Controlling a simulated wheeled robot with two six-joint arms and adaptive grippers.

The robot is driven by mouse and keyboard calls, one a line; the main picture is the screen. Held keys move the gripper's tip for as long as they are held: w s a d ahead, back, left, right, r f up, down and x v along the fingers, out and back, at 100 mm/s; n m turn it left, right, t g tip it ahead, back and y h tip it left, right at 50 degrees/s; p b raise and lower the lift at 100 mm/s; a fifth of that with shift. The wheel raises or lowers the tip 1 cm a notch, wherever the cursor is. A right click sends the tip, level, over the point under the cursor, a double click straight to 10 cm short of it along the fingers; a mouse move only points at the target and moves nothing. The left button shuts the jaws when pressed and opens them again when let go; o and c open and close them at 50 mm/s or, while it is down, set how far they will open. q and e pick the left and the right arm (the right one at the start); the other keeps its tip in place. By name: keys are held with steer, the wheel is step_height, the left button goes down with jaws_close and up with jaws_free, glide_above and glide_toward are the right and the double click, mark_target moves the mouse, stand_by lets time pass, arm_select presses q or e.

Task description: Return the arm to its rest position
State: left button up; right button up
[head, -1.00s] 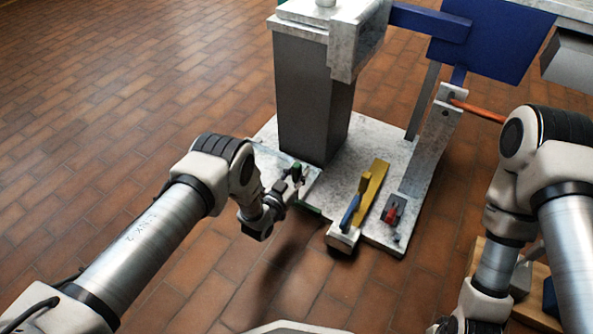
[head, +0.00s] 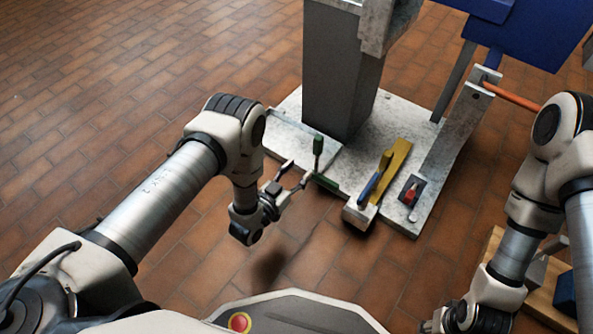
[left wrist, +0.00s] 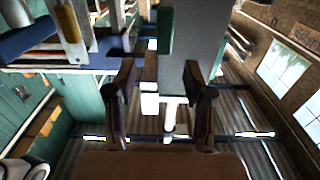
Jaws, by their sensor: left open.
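My left arm (head: 160,205) comes in from the left and bends down at its elbow. My left gripper (head: 297,173) is open and empty, in front of the pale base plate. A green upright handle (head: 318,152) stands on the plate just beyond the fingertips, with a gap between them. In the left wrist view, the two dark fingers of my left gripper (left wrist: 163,95) are spread, with nothing between them. A green piece (left wrist: 165,30) shows beyond them.
A grey column (head: 338,80) stands on the base plate (head: 405,215). A yellow bar (head: 393,165), a blue handle (head: 370,186) and a small red part (head: 410,194) are to the right. A wooden box (head: 540,298) lies near my right arm. Open tiled floor (head: 90,110) is at the left.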

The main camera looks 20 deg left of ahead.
stand_by(0.5)
arm_select(q)
steer(key=w+a+r+y+p, duration=0.1)
steer(key=w+a+r+p, duration=0.15)
steer(key=r+p, duration=0.55)
steer(key=s+a+f+n+g+y+p, duration=0.1)
steer(key=s+a+n+g+y, duration=0.2)
steer(key=s+g, duration=1)
steer(key=s+a+f+n+g+y+p, duration=0.15)
steer(key=s+a+g, duration=0.3)
steer(key=s, duration=1.65)
step_height(320, 180, up, 37)
steer(key=p, duration=3.5)
steer(key=shift+w+a+f+y, duration=0.15)
steer(key=shift+w+y, duration=0.2)
